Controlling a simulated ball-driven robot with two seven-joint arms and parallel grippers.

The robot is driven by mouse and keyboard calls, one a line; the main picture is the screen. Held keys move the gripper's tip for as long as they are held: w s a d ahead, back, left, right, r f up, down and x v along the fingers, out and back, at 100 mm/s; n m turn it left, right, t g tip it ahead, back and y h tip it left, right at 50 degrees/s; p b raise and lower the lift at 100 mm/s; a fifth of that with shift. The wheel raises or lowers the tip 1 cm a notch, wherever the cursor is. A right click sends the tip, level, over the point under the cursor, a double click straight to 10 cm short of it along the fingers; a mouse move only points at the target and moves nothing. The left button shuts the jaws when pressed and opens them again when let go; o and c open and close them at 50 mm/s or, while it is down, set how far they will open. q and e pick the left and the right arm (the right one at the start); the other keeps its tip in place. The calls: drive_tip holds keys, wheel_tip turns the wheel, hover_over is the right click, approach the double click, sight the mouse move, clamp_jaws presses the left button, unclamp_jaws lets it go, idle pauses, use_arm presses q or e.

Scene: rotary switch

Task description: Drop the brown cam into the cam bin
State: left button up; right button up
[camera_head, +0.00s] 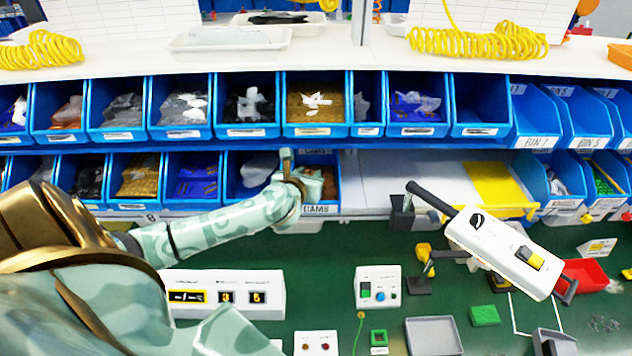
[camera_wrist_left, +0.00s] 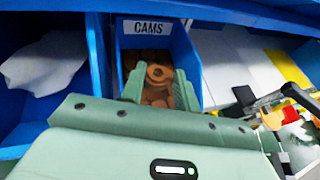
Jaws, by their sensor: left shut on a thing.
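The cam bin (camera_head: 333,198), a blue bin labelled "CAMS", is in the lower shelf row at the middle of the head view. It also shows in the left wrist view (camera_wrist_left: 186,52), with several brown cams inside. My left gripper (camera_head: 303,172) is at this bin, its fingers over the bin's opening. In the left wrist view my left gripper (camera_wrist_left: 158,82) is shut on a round brown cam (camera_wrist_left: 158,73) with a central hole, seen between the fingers against the other cams. The fingers partly hide the bin's contents. My right gripper is not in view.
A white device with a black handle (camera_head: 508,251) stands at right above the green bench (camera_head: 330,245). A control box (camera_head: 378,287) is on the bench.

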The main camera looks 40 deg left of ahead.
use_arm(q)
drive_tip(key=o, duration=1)
drive_tip(key=shift+o, duration=0.2)
drive_tip(key=shift+s, duration=0.1)
drive_tip(key=b+v, duration=0.1)
drive_tip(key=v, duration=1.5)
drive_tip(key=shift+s+d, duration=0.1)
